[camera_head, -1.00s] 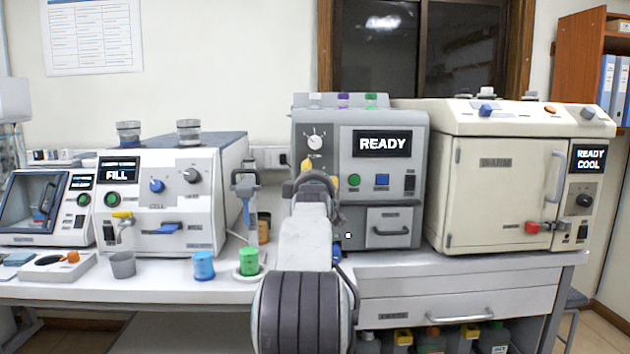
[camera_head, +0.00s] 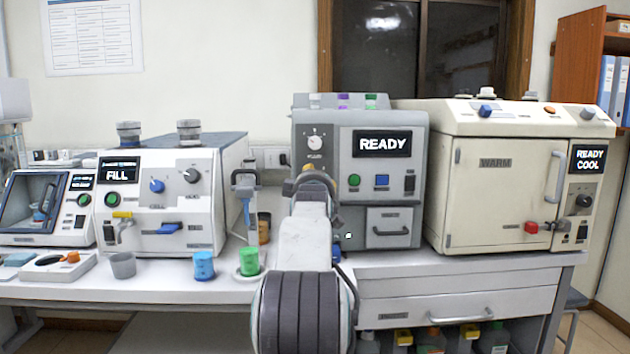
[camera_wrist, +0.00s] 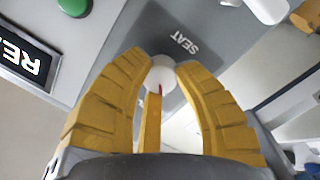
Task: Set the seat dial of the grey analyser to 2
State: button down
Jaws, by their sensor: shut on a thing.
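The grey analyser (camera_head: 385,220) stands in the middle of the bench with READY on its screen. Its white seat dial (camera_head: 314,143) is at the upper left of its front. In the wrist view the round white dial (camera_wrist: 162,74) sits beside the SEAT label, with a red mark on its side towards my gripper. My gripper (camera_wrist: 162,70) has its yellow fingers shut on the dial. In the head view one yellow finger shows just below the dial; my arm hides the rest. I cannot read which number the dial points at.
A green button (camera_head: 354,180) and a blue button (camera_head: 382,180) are right of the dial. A white FILL machine (camera_head: 150,205) stands left, a cream oven (camera_head: 500,190) right. Blue (camera_head: 204,266) and green (camera_head: 249,262) cups stand at the front left.

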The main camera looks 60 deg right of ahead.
jog(key=m, duration=0.6)
jog(key=shift+w, duration=0.1)
jog(key=shift+m+y, duration=0.3)
dwell(0.4)
jog(key=c, duration=0.9)
grip_release()
jog(key=shift+v, duration=6)
jog(key=shift+o, duration=0.2)
jog(key=shift+w, duration=0.1)
